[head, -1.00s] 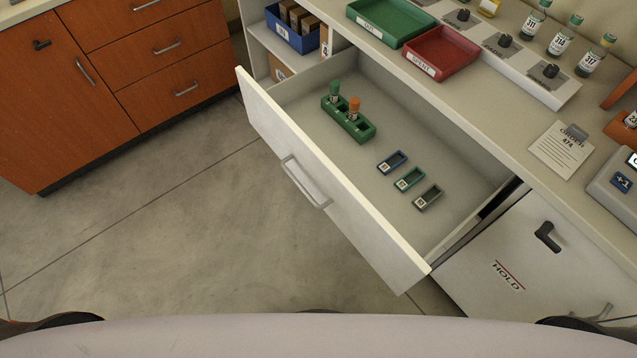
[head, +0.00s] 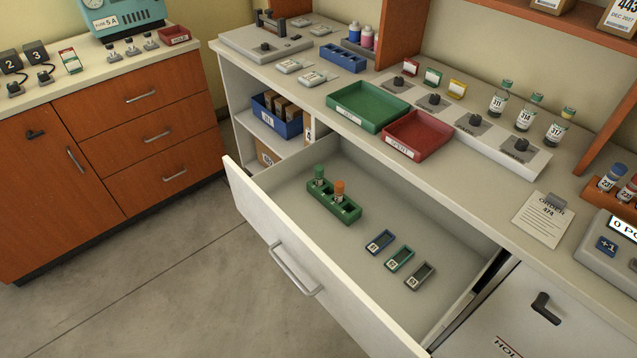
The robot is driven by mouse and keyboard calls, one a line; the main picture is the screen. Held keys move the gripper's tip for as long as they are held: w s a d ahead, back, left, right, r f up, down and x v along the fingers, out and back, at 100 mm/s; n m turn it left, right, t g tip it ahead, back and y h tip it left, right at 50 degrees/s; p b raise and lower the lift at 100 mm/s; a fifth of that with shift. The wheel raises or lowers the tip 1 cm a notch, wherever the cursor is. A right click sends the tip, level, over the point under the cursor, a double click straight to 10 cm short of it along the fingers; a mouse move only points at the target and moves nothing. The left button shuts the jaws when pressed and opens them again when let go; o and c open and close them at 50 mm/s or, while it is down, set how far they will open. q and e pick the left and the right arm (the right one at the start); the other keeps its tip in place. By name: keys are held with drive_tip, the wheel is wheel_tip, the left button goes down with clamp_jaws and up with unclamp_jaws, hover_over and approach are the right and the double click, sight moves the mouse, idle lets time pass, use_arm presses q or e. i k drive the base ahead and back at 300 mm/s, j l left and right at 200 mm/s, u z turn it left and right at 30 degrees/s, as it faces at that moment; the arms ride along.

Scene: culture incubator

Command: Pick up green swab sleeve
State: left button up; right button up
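The drawer (head: 262,240) under the counter is open. A green rack (head: 350,214) stands in it, holding a green-capped tube (head: 319,174) at its far left end and an orange-capped tube (head: 339,190) beside it, both upright. Its other slots look empty. Three small labelled frames lie flat to the right of the rack: blue (head: 380,242), green (head: 399,259) and grey (head: 420,276). I cannot tell from their looks alone which green item is the swab sleeve. Neither of my grippers is in view.
On the counter above are a green tray (head: 368,106), a red tray (head: 418,136), several bottles and an order sheet (head: 543,220). A blue bin (head: 278,114) sits on the shelf left of the drawer. The floor (head: 150,290) before the drawer is clear.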

sight(318, 182)
drive_tip(key=i+j+z, duration=0.1)
drive_tip(key=i+j, duration=0.3)
drive_tip(key=i+j+z, duration=0.1)
drive_tip(key=i+j, duration=0.3)
drive_tip(key=j, duration=0.25)
